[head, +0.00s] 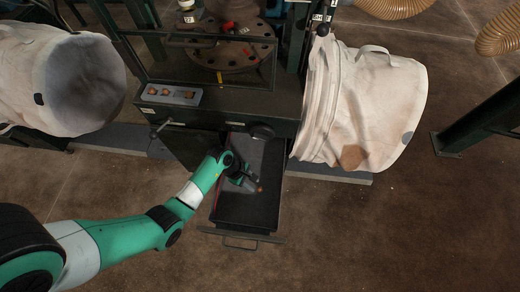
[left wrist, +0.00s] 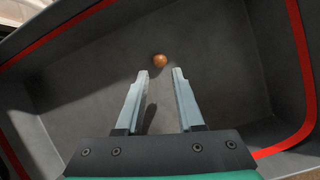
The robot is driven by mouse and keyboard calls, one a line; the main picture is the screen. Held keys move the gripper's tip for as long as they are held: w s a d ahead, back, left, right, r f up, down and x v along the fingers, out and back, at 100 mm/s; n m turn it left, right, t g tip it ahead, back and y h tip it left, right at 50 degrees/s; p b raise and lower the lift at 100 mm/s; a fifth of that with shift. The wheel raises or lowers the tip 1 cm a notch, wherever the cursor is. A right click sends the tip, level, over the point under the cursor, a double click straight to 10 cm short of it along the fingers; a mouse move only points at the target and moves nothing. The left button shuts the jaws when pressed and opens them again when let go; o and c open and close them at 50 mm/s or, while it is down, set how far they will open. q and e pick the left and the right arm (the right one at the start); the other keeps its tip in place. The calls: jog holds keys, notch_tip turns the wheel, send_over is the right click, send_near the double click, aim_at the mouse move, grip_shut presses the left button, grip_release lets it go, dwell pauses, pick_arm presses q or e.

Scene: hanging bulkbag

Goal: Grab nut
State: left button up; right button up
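A small round orange-brown nut (left wrist: 160,60) lies on the dark floor of the open drawer, just beyond my fingertips in the left wrist view. In the head view it is a tiny orange spot (head: 260,189) beside my gripper. My left gripper (left wrist: 160,74) is open and empty, with its two grey fingers apart and pointing at the nut. In the head view the left gripper (head: 252,185) is inside the drawer (head: 245,212). The gap between fingertips and nut is hard to judge. My right gripper is not in view.
The drawer's walls, with a red line along them (left wrist: 303,60), surround the gripper. A drawer handle (head: 240,244) is at the front. The machine (head: 225,100) stands behind, with a white bag (head: 365,105) at right and another (head: 65,80) at left.

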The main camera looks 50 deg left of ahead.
aim_at(259, 189)
pick_arm(q)
jog(key=b+x, duration=0.4)
jog(key=x, duration=0.1)
jog(key=shift+d+f, duration=0.1)
grip_shut()
